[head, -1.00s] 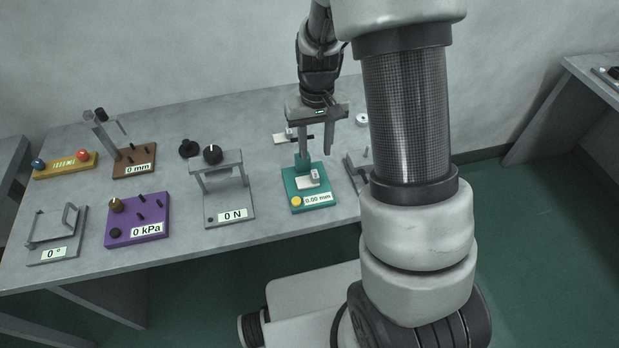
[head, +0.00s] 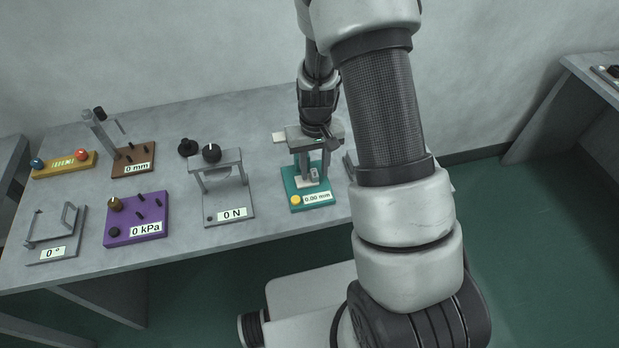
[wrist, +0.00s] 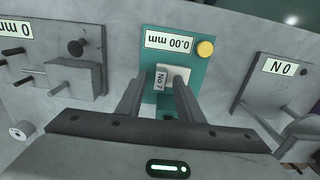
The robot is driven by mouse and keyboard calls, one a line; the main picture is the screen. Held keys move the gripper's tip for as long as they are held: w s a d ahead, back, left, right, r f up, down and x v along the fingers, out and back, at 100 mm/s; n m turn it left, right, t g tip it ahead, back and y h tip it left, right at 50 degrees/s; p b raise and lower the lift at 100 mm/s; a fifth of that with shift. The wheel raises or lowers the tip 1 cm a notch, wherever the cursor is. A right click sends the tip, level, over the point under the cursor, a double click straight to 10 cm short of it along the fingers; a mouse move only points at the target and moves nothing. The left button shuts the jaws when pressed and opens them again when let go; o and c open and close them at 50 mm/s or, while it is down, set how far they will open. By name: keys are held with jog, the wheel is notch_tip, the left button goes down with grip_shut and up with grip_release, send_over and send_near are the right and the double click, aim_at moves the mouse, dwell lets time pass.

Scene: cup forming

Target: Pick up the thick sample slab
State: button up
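I cannot tell for certain whether this slab is the thick sample. It also shows in the wrist view (wrist: 180,73). My gripper (head: 313,175) is over the gauge, pointing down, its two fingers apart. Another pale flat piece (head: 280,137) lies behind the gauge.
The 0 N stand (head: 228,205) is left of the gauge. A grey fixture (wrist: 75,70) with pegs is close on its other side. The purple 0 kPa block (head: 137,215) and other instruments are farther left. The front table strip is fairly clear.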

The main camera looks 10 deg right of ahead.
grip_shut()
